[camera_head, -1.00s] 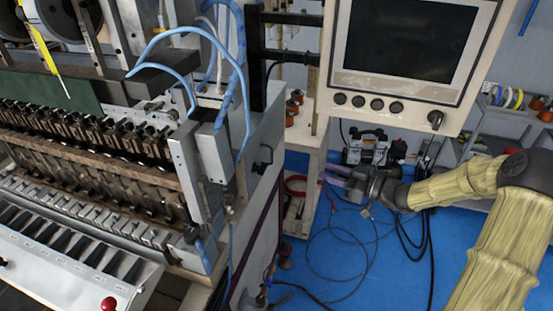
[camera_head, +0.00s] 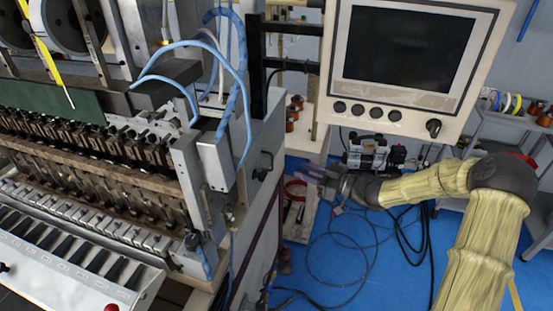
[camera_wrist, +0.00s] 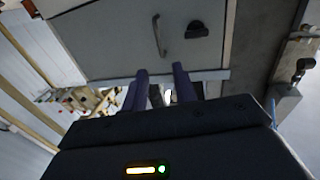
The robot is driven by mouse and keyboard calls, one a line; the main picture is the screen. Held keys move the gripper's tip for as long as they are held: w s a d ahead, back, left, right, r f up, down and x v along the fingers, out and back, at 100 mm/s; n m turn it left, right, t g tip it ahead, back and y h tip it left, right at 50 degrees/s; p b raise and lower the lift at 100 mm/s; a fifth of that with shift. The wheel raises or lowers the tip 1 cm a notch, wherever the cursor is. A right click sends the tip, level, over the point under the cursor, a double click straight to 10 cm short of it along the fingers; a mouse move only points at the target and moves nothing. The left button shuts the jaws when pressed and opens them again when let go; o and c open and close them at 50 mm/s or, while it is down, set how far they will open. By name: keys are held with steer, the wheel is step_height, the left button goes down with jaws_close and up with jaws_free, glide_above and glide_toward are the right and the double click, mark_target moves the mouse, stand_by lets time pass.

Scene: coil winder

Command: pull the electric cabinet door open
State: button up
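The electric cabinet door is a grey panel at the top of the wrist view (camera_wrist: 115,40). It has a metal bar handle (camera_wrist: 157,36) and a black knob (camera_wrist: 196,29), and it looks shut. In the head view a dark handle (camera_head: 263,166) shows on the machine's grey end face; the face is seen at a steep angle. My gripper (camera_head: 308,171) is right of that handle with a space between. In the wrist view my gripper (camera_wrist: 160,74) has its two dark purple fingers apart, with nothing held between them. The handle lies beyond the fingertips, not touched.
A screen panel (camera_head: 413,50) hangs above my arm. The coil winder (camera_head: 90,165) fills the left. A small shelf unit (camera_head: 307,135) stands behind my gripper. Black cables (camera_head: 410,240) lie on the blue floor (camera_head: 345,285). A grey rack (camera_head: 500,125) stands at the right.

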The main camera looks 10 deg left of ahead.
steer(key=p+x, duration=0.1)
steer(key=x, duration=0.9)
steer(key=shift+p, duration=0.35)
steer(key=shift+d, duration=0.1)
jaws_close()
